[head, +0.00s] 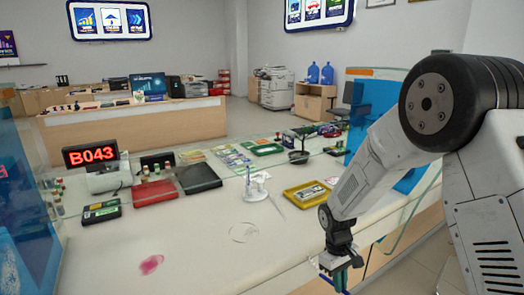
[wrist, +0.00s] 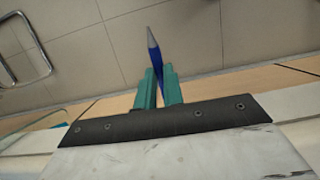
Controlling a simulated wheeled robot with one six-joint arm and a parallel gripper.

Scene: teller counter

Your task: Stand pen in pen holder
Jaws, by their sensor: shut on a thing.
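My gripper (wrist: 158,72) is shut on a blue pen (wrist: 153,48), whose pointed grey end sticks out past the teal fingertips in the wrist view. In the head view my gripper (head: 340,274) hangs at the lower right, by the counter's front edge. A small white stand (head: 255,190), which looks like the pen holder, is on the counter left of and beyond my gripper. A thin upright part shows at its left side. The two are well apart.
A yellow tray (head: 308,196) lies between the stand and my arm. Red (head: 154,191) and black (head: 199,178) pads, and a B043 display (head: 90,153), are to the left.

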